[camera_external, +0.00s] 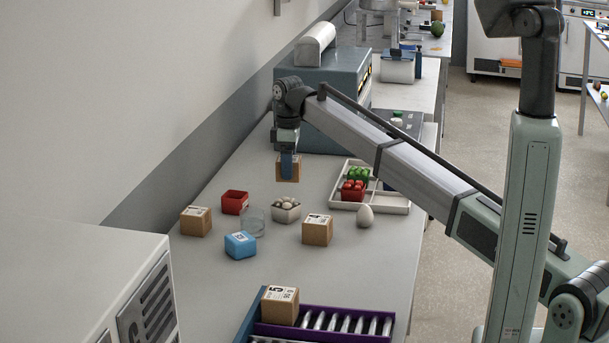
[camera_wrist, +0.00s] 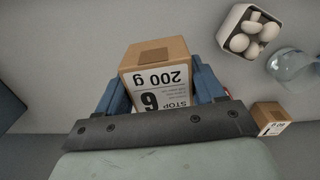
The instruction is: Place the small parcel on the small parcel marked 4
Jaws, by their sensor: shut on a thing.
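My gripper (camera_external: 289,172) is shut on a small brown parcel (camera_external: 283,168), held above the table toward the back. In the wrist view this held parcel (camera_wrist: 158,57) sits between the blue fingers, its label reading 200 g with a digit like 6 or 9. A second small parcel (camera_external: 195,222) stands on the table at the left; it also seems to show in the wrist view (camera_wrist: 268,112). A third parcel (camera_external: 317,231) stands mid-table, in front of and right of my gripper. The digits on these two are too small to read surely.
A red box (camera_external: 235,203), glass (camera_external: 253,224), blue box (camera_external: 240,245) and bowl of white items (camera_external: 286,212) stand between the parcels. An egg (camera_external: 365,216) and divided tray (camera_external: 398,208) are right.

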